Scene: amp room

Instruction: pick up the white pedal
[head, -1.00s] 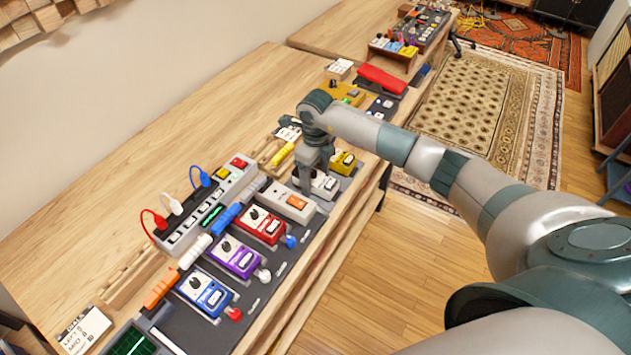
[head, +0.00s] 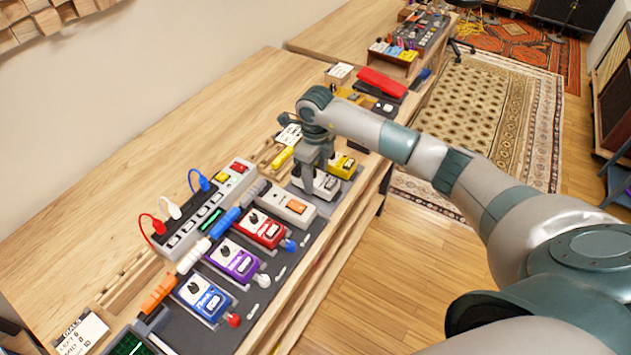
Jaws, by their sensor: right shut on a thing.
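The white pedal (head: 325,186) is on the dark pedalboard (head: 238,310) on the wooden bench, between a grey-white pedal with an orange switch (head: 288,207) and a yellow pedal (head: 342,165). My right gripper (head: 317,175) points down over the white pedal and is shut on it. The gripper and wrist hide the pedal's back part. I cannot tell whether there is a gap under the pedal. My left gripper is not in view.
A red pedal (head: 263,229), a purple pedal (head: 234,260) and a blue pedal (head: 203,297) stand in a row nearer me. A power strip (head: 207,214) with coloured plugs lies behind them. The bench top (head: 190,130) further back is clear.

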